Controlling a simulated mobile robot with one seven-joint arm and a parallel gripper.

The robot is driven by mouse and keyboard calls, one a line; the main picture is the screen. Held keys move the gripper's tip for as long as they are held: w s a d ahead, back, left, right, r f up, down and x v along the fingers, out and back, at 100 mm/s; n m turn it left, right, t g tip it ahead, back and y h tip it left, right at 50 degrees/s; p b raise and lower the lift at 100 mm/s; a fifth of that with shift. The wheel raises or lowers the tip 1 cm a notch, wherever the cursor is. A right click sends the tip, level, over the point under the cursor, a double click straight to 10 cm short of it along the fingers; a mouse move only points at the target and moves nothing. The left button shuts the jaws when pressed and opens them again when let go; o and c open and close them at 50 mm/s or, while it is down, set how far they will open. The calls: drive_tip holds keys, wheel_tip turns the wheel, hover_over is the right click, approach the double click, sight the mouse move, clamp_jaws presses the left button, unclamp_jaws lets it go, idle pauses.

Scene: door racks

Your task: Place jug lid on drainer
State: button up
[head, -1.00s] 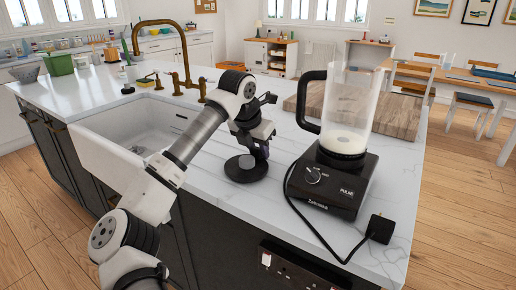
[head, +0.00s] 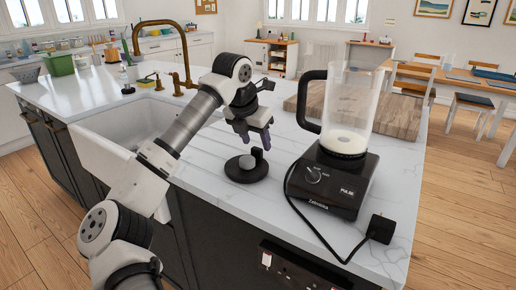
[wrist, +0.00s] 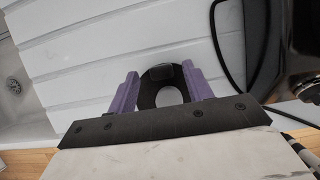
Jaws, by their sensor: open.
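The jug lid (head: 246,168) is a round black disc with a grey knob on top. It lies flat on the grooved drainer (head: 205,150), the ribbed part of the white worktop between sink and blender. In the wrist view the lid (wrist: 146,96) shows beyond and between the fingers, with a pale round patch on it. My gripper (head: 254,144) is open and empty, pointing down just above the lid, apart from it. Its purple fingers (wrist: 158,92) stand on either side of the lid in the wrist view.
The blender base (head: 335,180) carries the clear jug (head: 348,105), right of the lid. Its black cable and plug (head: 381,228) lie on the worktop. The white sink (head: 125,135) and brass tap (head: 180,60) are left. A wooden board (head: 400,115) lies behind the jug.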

drive_tip(key=v, duration=0.8)
